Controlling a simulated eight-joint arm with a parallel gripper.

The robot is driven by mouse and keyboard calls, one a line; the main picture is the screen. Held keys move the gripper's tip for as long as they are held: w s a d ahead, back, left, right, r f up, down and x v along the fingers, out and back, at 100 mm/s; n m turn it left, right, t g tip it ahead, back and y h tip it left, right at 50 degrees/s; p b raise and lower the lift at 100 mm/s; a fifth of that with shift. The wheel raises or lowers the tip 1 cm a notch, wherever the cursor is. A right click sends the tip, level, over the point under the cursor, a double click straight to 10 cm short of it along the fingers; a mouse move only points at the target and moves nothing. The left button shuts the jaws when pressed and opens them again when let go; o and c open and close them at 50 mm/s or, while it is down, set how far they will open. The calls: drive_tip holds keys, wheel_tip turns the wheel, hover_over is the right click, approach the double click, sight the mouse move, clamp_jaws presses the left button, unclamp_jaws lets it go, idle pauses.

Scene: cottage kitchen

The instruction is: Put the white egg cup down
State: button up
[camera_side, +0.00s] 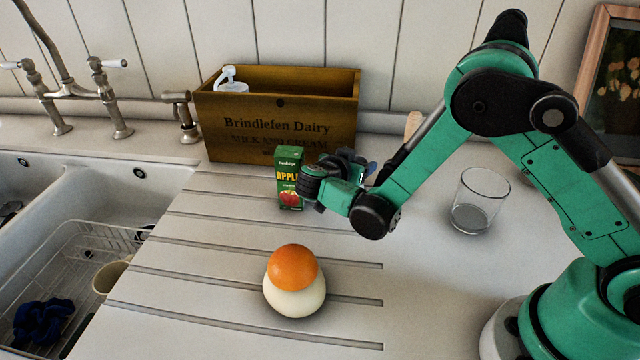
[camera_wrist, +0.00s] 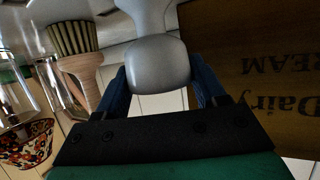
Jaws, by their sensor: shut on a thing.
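In the wrist view, the white egg cup (camera_wrist: 157,65) shows pale grey between the two blue fingers of my gripper (camera_wrist: 160,82). The gripper is shut on it. The cup's rounded part is nearest the gripper, and a narrower part runs to the top edge of the picture. In the side view, my gripper (camera_side: 345,165) is just right of and behind the green juice carton (camera_side: 290,178), in front of the wooden crate. The egg cup is hidden there by the gripper and carton. I cannot tell whether its foot touches the counter.
The wooden crate (camera_side: 278,140) stands against the wall, close to my gripper. An orange-topped white object (camera_side: 294,282) stands on the front counter. A clear glass (camera_side: 480,200) is at right. A brush (camera_wrist: 80,65) and patterned bowl (camera_wrist: 25,145) show in the wrist view. The sink is left.

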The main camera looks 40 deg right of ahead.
sight(360, 160)
drive_tip(key=shift+f, duration=0.1)
drive_tip(key=o, duration=1.3)
drive_tip(key=v, duration=0.3)
drive_tip(key=shift+s+a+r, duration=0.1)
drive_tip(key=shift+a+r, duration=0.05)
drive_tip(key=shift+r, duration=0.15)
wheel_tip(360, 160, up, 6)
drive_tip(key=shift+s+a+r+n+t+y, duration=0.2)
drive_tip(key=shift+s+r+n+t+y, duration=0.2)
drive_tip(key=shift+s+n+y, duration=1.75)
drive_tip(key=shift+s+a+r+n+t+y, duration=0.2)
drive_tip(key=shift+s+r+n+t+y, duration=0.2)
drive_tip(key=shift+s+n+y, duration=1.75)
drive_tip(key=shift+s+a+r+n+t+y, duration=0.25)
drive_tip(key=shift+s+r+n+y, duration=0.2)
drive_tip(key=shift+s+n+y, duration=1.7)
